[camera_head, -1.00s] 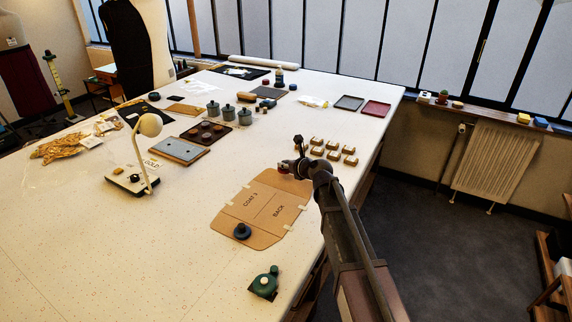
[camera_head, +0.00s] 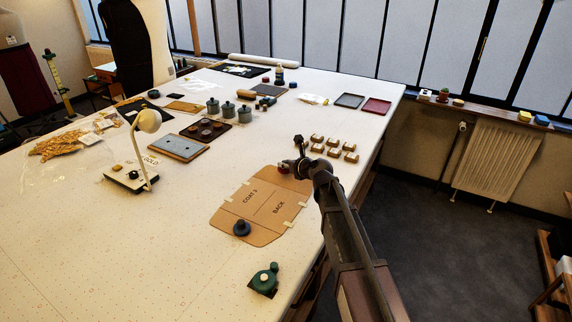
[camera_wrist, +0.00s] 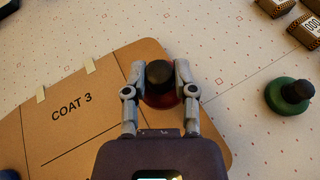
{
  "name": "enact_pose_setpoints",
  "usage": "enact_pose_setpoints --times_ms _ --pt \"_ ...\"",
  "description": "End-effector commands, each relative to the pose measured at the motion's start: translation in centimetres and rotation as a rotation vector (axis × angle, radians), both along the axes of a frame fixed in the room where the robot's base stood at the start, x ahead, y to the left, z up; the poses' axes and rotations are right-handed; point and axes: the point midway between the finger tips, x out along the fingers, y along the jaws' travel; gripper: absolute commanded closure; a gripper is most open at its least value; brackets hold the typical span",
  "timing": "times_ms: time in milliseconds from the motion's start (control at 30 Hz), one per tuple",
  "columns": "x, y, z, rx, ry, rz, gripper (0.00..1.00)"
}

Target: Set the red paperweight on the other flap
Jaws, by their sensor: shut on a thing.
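The red paperweight (camera_wrist: 162,96) has a dark knob and a red base, and my gripper (camera_wrist: 160,76) is shut on its knob in the wrist view. In the head view my gripper (camera_head: 289,167) is at the far right end of the brown card pattern (camera_head: 262,205), marked COAT 3 and BACK. The paperweight is over or on the card's far flap; I cannot tell if it touches. A blue paperweight (camera_head: 241,228) sits on the near flap of the card. Small tape tabs show along the card's edges.
A green weight with a dark knob (camera_wrist: 289,95) stands right of the card in the wrist view. Several small numbered boxes (camera_head: 333,147) stand beyond my gripper. A green tape dispenser (camera_head: 264,278) sits near the front edge.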

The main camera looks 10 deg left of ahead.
Motion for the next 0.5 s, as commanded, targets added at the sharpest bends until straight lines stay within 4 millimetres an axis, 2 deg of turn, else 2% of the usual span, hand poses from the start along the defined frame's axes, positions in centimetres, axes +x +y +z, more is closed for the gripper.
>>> enact_pose_setpoints --times_ms 500 --pt "0.01 0.00 -0.48 0.001 -0.001 0.000 1.00"
